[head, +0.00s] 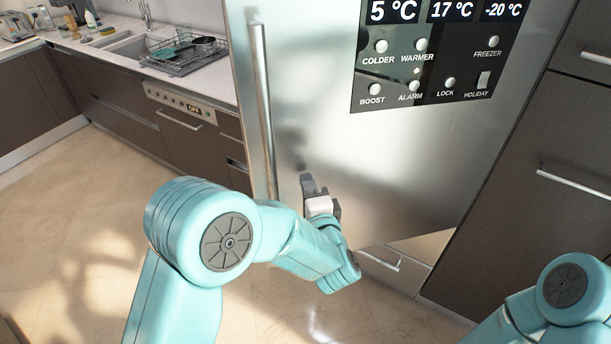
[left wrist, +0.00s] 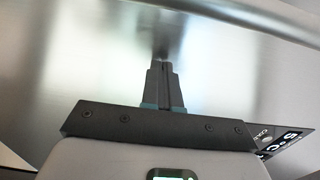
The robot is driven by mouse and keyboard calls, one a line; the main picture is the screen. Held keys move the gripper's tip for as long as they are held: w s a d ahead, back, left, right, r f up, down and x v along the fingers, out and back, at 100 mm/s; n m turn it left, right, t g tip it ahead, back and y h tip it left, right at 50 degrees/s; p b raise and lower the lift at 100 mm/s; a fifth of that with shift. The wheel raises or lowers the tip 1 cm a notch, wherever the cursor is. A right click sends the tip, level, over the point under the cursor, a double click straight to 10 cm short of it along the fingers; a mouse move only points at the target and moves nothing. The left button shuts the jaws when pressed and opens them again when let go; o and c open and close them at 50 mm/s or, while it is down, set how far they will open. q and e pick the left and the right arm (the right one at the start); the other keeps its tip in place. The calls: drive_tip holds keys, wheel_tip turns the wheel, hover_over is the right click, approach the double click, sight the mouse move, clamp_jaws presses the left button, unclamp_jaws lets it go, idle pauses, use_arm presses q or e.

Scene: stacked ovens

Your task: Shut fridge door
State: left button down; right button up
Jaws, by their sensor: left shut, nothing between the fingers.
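The fridge door (head: 310,95) is a large brushed-steel panel in the middle of the head view. It has a long vertical handle (head: 262,105) near its left edge and a black control panel (head: 425,55) at upper right. How far it stands open is hard to tell. My left gripper (head: 307,182) is shut and empty, low in front of the door and right of the handle. In the left wrist view its fingertips (left wrist: 162,66) point at the steel surface (left wrist: 75,65), at or very near it; I cannot tell whether they touch. My right gripper is out of view.
A drawer with a handle (head: 380,258) lies below the door. Dark cabinets (head: 545,150) stand at right. A counter with a sink and dish rack (head: 180,55) is at left, above a dishwasher panel (head: 180,103). The tiled floor (head: 70,210) at left is clear.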

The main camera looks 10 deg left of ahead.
use_arm(q)
drive_tip(key=shift+w+a, duration=0.35)
drive_tip(key=shift+w, duration=0.1)
drive_tip(key=shift+w, duration=0.1)
drive_tip(key=shift+w+a, duration=0.1)
drive_tip(key=shift+a, duration=0.05)
